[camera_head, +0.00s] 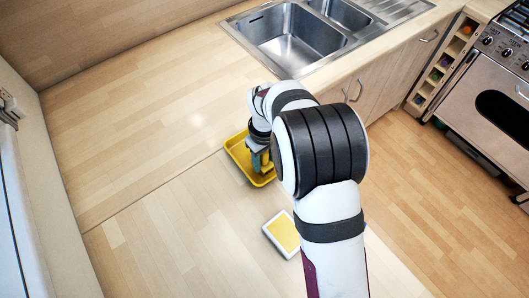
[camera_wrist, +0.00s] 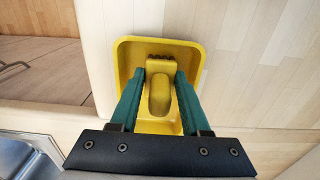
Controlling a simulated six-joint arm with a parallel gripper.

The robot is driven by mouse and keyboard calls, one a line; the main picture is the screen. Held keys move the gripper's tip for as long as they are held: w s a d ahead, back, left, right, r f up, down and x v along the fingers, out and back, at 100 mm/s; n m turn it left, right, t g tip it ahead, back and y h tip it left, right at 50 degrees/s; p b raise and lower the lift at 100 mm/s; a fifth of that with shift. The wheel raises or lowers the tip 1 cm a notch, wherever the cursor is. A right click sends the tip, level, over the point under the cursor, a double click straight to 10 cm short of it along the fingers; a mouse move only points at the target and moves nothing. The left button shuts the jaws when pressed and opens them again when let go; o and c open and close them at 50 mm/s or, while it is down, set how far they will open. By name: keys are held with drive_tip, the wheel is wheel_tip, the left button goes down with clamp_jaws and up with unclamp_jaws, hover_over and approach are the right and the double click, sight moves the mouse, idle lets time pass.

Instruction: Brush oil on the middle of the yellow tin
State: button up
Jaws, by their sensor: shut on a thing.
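The yellow tin (camera_head: 238,152) is a shallow tray with raised sides on the wooden counter. It also shows in the wrist view (camera_wrist: 126,62), under my gripper. My gripper (camera_wrist: 161,78) has two green fingers and is shut on a yellow brush (camera_wrist: 159,98). A dark patch, which looks like bristles, shows at the brush's far end, over the tin. I cannot tell whether the brush touches the tin's floor. In the head view my gripper (camera_head: 259,160) is over the tin's right part, and my arm hides the tin's right side.
A white-edged dish with a yellow top (camera_head: 284,234) lies on the counter nearer the front. A steel sink (camera_head: 290,40) is set into the counter behind. A range cooker (camera_head: 495,100) stands at the far right. The counter left of the tin is clear.

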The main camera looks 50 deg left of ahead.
drive_tip(key=shift+a+f, duration=0.7)
drive_tip(key=shift+f, duration=0.1)
drive_tip(key=shift+a+r, duration=0.15)
drive_tip(key=shift+a, duration=3.6)
drive_tip(key=shift+d+f, duration=0.2)
drive_tip(key=shift+d, duration=4.15)
drive_tip(key=shift+a, duration=0.15)
drive_tip(key=shift+a+r, duration=0.15)
drive_tip(key=shift+a, duration=4.05)
drive_tip(key=shift+s+r, duration=0.1)
drive_tip(key=shift+d+f, duration=0.2)
drive_tip(key=shift+d, duration=4.15)
drive_tip(key=shift+a, duration=3.1)
drive_tip(key=shift+a+r, duration=0.2)
drive_tip(key=shift+a, duration=1)
drive_tip(key=shift+d+f, duration=0.25)
drive_tip(key=shift+d, duration=3.95)
drive_tip(key=shift+d+r, duration=0.15)
drive_tip(key=shift+d, duration=0.05)
drive_tip(key=shift+r, duration=3.9)
